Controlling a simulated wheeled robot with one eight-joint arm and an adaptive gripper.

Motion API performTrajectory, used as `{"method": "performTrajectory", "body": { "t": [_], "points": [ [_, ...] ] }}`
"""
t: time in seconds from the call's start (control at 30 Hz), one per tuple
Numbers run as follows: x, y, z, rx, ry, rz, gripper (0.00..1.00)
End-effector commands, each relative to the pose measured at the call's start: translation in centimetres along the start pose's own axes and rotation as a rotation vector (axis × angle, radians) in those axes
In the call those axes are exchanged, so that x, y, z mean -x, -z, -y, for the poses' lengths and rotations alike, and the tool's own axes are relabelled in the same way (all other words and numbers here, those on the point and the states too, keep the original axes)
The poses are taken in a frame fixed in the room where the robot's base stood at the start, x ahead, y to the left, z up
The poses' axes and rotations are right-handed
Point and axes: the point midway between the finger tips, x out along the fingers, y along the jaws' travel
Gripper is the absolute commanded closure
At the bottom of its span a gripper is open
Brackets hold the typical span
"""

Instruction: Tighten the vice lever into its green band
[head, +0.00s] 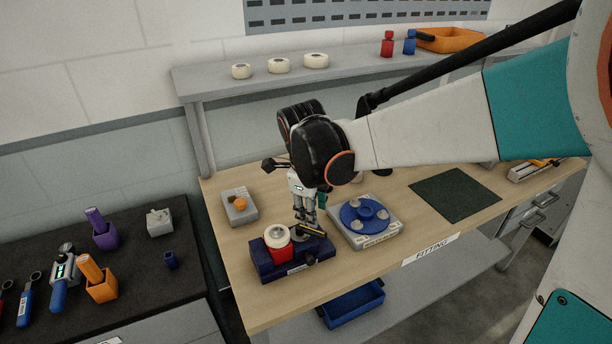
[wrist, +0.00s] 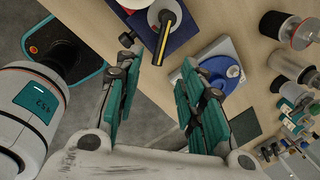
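The vice (head: 290,268) has a dark blue base with a red part and a pale round piece on it, on the front left of the wooden bench. Its black and yellow lever (head: 312,230) lies across the top at the right. In the wrist view the lever (wrist: 163,35) runs from the vice (wrist: 190,22) toward the gap between my fingertips. My gripper (head: 305,217) points down over the vice. In the wrist view my gripper (wrist: 157,72) is open, its teal pads wide apart and nothing between them. I cannot make out the green band.
A blue disc on a pale base (head: 378,238) stands close to the right of the vice. A grey block with an orange knob (head: 240,209) sits behind it to the left. A dark green mat (head: 455,195) lies on the right of the bench. A dark side table (head: 130,270) holds tools.

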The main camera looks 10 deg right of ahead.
Motion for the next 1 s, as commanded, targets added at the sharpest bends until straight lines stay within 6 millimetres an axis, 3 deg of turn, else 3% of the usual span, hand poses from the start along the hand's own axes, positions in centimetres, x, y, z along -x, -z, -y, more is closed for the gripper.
{"method": "performTrajectory", "body": {
  "t": [0.2, 0.43, 0.6, 0.93, 1.0],
  "points": [
    [-4.8, 0.0, 0.1, -0.001, 0.0, 0.0, 0.64],
    [-8.2, -0.1, 0.1, -0.001, 0.0, 0.0, 0.64],
    [-9.3, -0.1, 0.1, -0.001, 0.0, 0.0, 0.64],
    [-9.5, -0.1, 0.1, 0.0, 0.0, 0.0, 0.64],
    [-9.5, -0.1, 0.1, 0.0, 0.0, 0.0, 0.8]
  ]
}}
